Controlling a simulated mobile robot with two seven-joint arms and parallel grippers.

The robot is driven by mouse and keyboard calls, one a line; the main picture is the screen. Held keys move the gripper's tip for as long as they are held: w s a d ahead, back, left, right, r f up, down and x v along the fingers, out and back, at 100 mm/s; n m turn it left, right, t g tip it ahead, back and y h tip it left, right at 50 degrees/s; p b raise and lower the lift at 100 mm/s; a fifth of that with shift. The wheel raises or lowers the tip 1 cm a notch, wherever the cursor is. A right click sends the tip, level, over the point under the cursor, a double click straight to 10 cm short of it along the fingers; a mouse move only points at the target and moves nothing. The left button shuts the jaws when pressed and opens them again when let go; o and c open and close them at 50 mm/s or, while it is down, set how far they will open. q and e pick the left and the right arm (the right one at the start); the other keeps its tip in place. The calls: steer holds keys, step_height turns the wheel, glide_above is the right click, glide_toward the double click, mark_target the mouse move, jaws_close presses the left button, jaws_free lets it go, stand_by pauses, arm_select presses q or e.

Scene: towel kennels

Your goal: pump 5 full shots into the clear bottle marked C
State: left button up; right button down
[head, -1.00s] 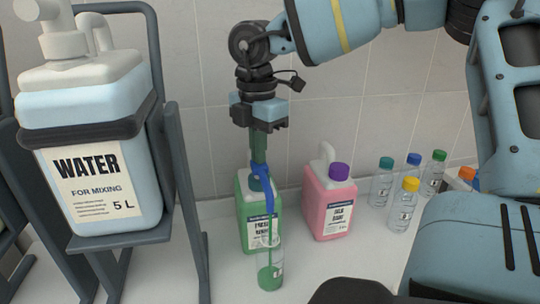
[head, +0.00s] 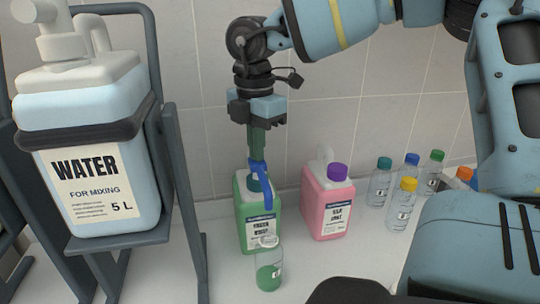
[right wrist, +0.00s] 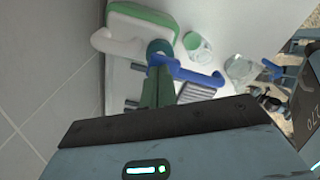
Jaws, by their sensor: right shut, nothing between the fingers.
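A green jug (head: 243,210) stands on the counter with a blue pump head and spout (head: 264,180) on top. The blue spout also shows in the right wrist view (right wrist: 195,76). A small clear bottle (head: 269,265) stands in front of the jug, partly filled with green liquid; its mark is not readable. The spout's tip is above the bottle's mouth. My right gripper (head: 257,150) points down, shut and empty, with its fingertips at the top of the pump head; whether they touch it I cannot tell. My left gripper is not in view.
A pink jug (head: 327,205) with a purple cap stands to the right. Several capped clear bottles, one yellow-capped (head: 402,208), stand farther right. A large water jug (head: 95,175) sits in a grey stand at left. A tiled wall is behind.

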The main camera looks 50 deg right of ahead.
steer(key=shift+r+p, duration=0.75)
steer(key=shift+r, duration=0.8)
steer(key=shift+f, duration=0.25)
steer(key=shift+f+b, duration=1.95)
steer(key=shift+f, duration=0.3)
steer(key=shift+r, duration=0.1)
steer(key=shift+r+p, duration=1.4)
steer(key=shift+r, duration=1)
steer(key=shift+f, duration=0.2)
